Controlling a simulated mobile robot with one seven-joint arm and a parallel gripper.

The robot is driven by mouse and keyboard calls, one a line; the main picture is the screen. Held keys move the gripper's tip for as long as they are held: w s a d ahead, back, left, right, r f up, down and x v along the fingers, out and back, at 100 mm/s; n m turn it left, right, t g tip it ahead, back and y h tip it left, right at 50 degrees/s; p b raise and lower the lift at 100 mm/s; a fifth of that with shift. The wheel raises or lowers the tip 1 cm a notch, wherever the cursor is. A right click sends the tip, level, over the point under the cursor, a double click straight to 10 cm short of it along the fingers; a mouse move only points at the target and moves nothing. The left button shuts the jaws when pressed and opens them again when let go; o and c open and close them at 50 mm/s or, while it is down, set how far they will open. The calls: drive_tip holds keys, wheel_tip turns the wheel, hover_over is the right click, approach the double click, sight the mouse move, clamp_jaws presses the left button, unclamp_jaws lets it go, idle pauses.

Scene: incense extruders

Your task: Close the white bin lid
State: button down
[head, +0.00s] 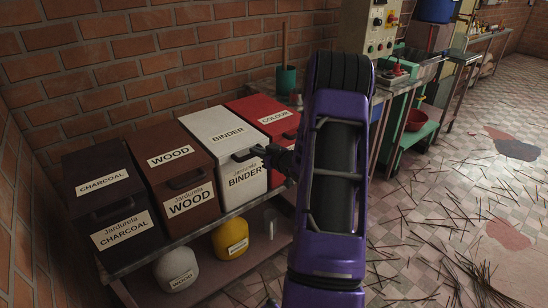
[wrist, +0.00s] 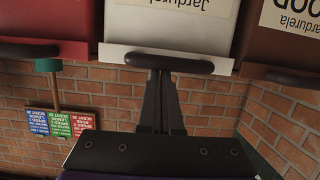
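The white bin (head: 216,158) stands between the brown wood bin and the red colour bin, with BINDER labels on top and front. Its white lid (head: 205,122) lies down over the bin in the head view, level with the neighbouring lids. A dark handle (head: 242,156) is at the lid's front edge; the handle (wrist: 155,62) also shows in the wrist view, where the bins appear upside down. My gripper (head: 261,151) is just right of the handle. In the wrist view its fingers (wrist: 160,76) are together, tips at or just by the handle; contact cannot be told.
The charcoal bin (head: 103,195), wood bin (head: 180,172) and red bin (head: 268,118) share the bench with the white bin. White and yellow containers (head: 231,238) sit on the shelf below. A green pot (head: 286,79) stands behind. The floor at right has scattered sticks.

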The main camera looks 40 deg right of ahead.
drive_tip(key=p+v, duration=0.2)
drive_tip(key=v, duration=1.5)
drive_tip(key=shift+s, duration=0.25)
